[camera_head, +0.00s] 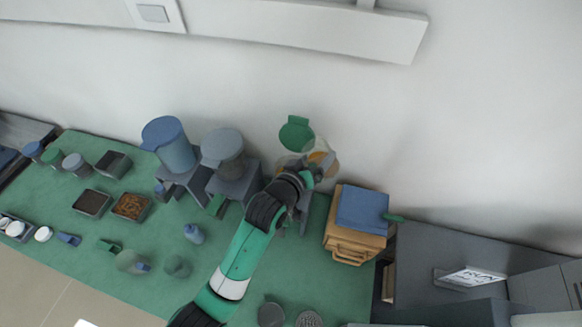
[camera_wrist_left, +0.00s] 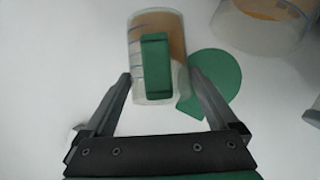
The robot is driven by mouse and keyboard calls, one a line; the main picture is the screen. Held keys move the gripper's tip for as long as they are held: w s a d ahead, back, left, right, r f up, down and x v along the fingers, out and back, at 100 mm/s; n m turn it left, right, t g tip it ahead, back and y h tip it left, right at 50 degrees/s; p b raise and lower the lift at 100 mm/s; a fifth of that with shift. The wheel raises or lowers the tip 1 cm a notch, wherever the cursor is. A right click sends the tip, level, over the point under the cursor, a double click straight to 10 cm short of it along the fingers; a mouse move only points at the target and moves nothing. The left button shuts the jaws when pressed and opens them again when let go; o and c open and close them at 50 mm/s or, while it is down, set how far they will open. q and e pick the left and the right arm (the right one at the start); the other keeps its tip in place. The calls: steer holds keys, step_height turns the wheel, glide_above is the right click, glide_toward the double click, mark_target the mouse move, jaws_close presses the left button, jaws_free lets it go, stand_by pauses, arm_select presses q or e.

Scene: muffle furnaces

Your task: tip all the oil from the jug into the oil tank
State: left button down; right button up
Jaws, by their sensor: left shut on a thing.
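The clear jug (camera_wrist_left: 138,60) with its green handle (camera_wrist_left: 155,65) and amber oil inside is between the fingers of my left gripper (camera_wrist_left: 160,78), which is shut on it. The jug looks tilted, with oil lying along its right side in the left wrist view. The oil tank (camera_wrist_left: 258,38) holds amber oil and shows at that view's upper right. Its green lid (camera_head: 297,133) stands open. In the head view my left gripper (camera_head: 314,172) is at the tank (camera_head: 331,168), partly covering it and the jug. Whether oil is flowing cannot be told.
A blue tank (camera_head: 170,145) and a grey tank (camera_head: 224,152) stand on supports to the left. A wooden box (camera_head: 350,245) with a blue top (camera_head: 362,209) is to the right. Several small containers and trays cover the green mat's left side. The mat's middle front (camera_head: 310,275) is largely clear.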

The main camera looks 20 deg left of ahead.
arm_select(q)
steer(key=shift+a, duration=0.1)
steer(key=shift+a+f+n+t+h+b, duration=0.1)
steer(key=shift+f+n+t+h+b, duration=0.15)
steer(key=shift+n+h+b, duration=0.4)
stand_by(0.8)
